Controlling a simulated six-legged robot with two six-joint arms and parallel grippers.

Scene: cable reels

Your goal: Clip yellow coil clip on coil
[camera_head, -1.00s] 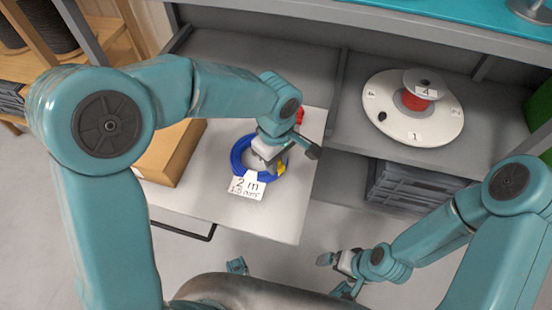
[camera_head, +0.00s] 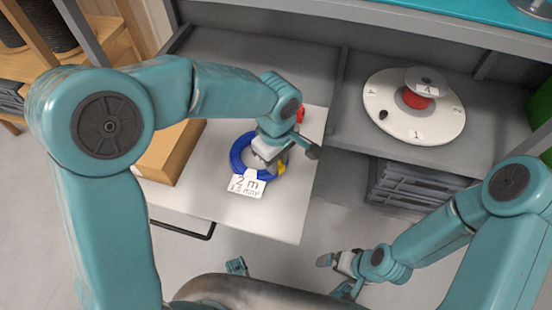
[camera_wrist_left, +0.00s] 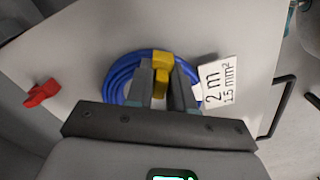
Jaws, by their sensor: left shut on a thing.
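The blue coil (camera_head: 238,158) lies flat on the pale drawer board, with a white label (camera_head: 246,185) reading 2 m at its near side. The yellow coil clip (camera_head: 281,168) shows at the coil's right side in the head view. In the left wrist view the yellow clip (camera_wrist_left: 162,67) sits at the coil's (camera_wrist_left: 121,78) edge between my fingers. My left gripper (camera_head: 268,165) is shut on the yellow clip, low over the coil. I cannot tell whether the clip is fully around the strands. My right gripper (camera_head: 335,260) is low, away from the coil; its jaw opening is unclear.
A red clip-like piece (camera_wrist_left: 42,92) lies on the board beside the coil. A cardboard box (camera_head: 172,152) stands left of the coil. A white turntable (camera_head: 430,128) with a small reel (camera_head: 426,80) is at the right. A drawer handle (camera_head: 182,231) juts out in front.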

